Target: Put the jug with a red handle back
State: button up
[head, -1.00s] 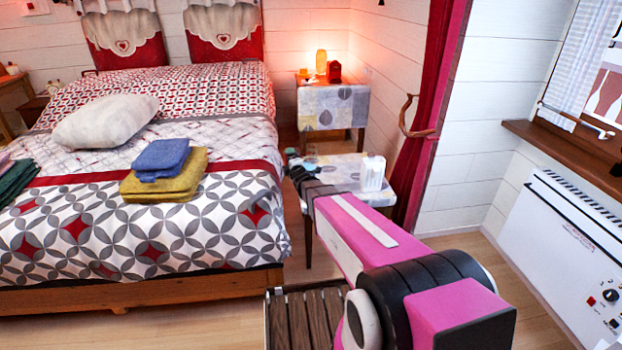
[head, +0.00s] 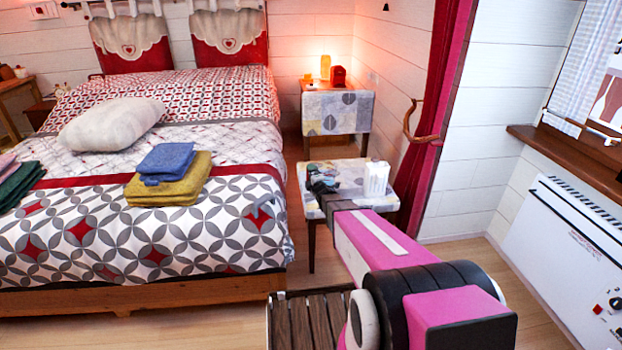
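I cannot pick out a jug with a red handle in the head view. My pink and black arm reaches out towards a small cloth-covered table (head: 345,168). My gripper (head: 313,172) is small and dark at the arm's far end, over the left part of that table. Its fingers are too small to tell open from shut or whether they hold anything. A white upright object (head: 376,179) stands on the table's right part, apart from my gripper. No red handle shows on it.
A bed (head: 150,235) with a pillow (head: 112,125) and folded towels (head: 167,188) fills the left. Behind the small table stands a covered nightstand (head: 337,112) with a lit lamp (head: 325,66) and a red object (head: 338,75). A slatted wooden seat (head: 308,320) is below my arm.

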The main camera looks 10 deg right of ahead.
jog(key=shift+f, duration=0.2)
jog(key=o, duration=1.1)
